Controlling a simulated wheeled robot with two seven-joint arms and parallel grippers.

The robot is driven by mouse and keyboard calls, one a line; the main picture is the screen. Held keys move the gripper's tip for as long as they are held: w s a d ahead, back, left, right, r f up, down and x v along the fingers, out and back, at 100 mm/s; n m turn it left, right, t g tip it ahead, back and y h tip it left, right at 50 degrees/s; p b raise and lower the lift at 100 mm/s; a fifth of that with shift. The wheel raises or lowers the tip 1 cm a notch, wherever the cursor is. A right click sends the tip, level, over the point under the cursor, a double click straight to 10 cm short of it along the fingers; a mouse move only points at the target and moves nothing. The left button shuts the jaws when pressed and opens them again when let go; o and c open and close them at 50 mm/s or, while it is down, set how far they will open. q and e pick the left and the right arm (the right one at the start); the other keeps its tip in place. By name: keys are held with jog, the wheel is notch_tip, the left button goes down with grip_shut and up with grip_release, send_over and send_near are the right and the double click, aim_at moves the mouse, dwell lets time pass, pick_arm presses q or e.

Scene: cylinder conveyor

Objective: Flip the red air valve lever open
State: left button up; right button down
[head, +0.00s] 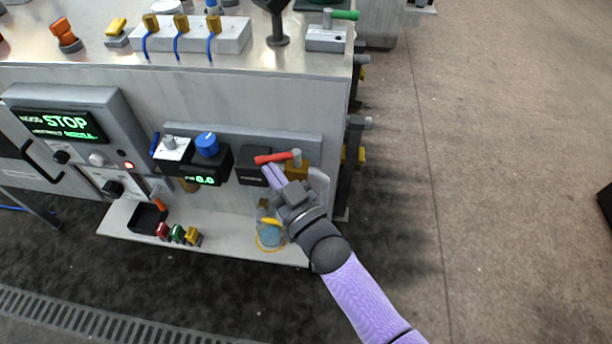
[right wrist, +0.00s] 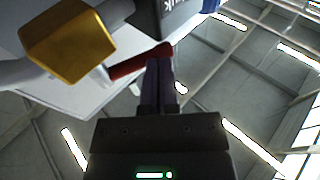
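The red lever (head: 272,158) of the air valve lies roughly level above a dark block (head: 251,166) on the machine's front panel. Its pivot end is at the right, by a grey knob and a brass-coloured fitting (head: 297,171). My right gripper (head: 267,168) reaches up from below right, its fingertips just under the lever near its free end. In the right wrist view the fingers (right wrist: 159,66) are together, and their tips meet the end of the red lever (right wrist: 140,62). I cannot tell whether they press on it. A gold fitting (right wrist: 70,47) shows beside it. My left gripper is not in view.
A blue knob (head: 207,144) and a green readout (head: 203,180) sit left of the valve. A pale shelf (head: 225,232) below carries small coloured blocks and a round blue item with a yellow ring (head: 270,236). Open floor lies to the right.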

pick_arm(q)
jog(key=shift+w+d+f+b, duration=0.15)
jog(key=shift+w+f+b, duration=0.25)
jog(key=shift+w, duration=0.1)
pick_arm(e)
jog(key=shift+f+x, duration=0.2)
jog(key=shift+x, duration=0.9)
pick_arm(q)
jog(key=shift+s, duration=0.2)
pick_arm(e)
jog(key=shift+w, duration=0.1)
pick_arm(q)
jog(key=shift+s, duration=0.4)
